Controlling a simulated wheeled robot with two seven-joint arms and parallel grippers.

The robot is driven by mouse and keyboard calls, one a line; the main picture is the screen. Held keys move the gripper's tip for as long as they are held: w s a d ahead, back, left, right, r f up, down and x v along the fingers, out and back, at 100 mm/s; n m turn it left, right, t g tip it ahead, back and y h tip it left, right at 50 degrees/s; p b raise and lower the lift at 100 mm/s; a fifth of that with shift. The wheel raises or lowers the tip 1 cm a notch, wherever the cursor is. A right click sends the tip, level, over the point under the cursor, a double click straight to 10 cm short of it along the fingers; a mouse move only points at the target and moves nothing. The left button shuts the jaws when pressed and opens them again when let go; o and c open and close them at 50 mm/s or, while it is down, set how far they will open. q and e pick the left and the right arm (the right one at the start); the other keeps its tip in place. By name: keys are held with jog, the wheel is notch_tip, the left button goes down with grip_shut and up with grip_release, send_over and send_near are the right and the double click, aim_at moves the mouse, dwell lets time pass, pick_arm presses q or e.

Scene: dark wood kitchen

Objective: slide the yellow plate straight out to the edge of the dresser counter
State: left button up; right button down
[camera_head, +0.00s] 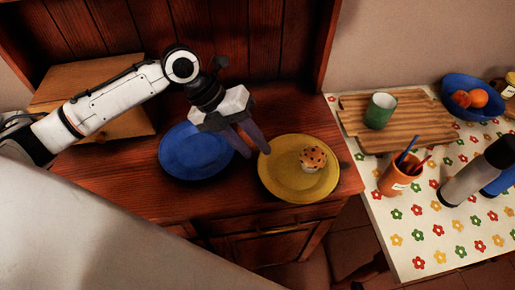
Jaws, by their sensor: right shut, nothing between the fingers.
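The yellow plate (326,182) lies flat on the right end of the dark wood dresser counter (150,185), its near rim at about the front edge. A muffin (313,159) with dark specks sits on it, right of its centre. My left gripper (256,153) reaches in from the left and points down at the plate's left rim. Its two dark fingers are apart, one over the plate's rim and the other just left of it. I cannot tell whether they touch the plate. My right gripper is not in view.
A blue plate (187,155) lies just left of the yellow one. A wooden box (125,125) stands behind my left arm. On the flowered table (430,235) at right are a cutting board (410,138), green cup (380,111), orange pencil cup (395,178), fruit bowl (455,88) and grey flask (472,178).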

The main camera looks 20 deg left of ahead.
pick_arm(q)
jog(key=v, duration=0.8)
jog(key=shift+r, duration=0.35)
jog(key=shift+s+d+f, duration=0.1)
jog(key=shift+s+d, duration=0.05)
jog(key=shift+s, duration=0.05)
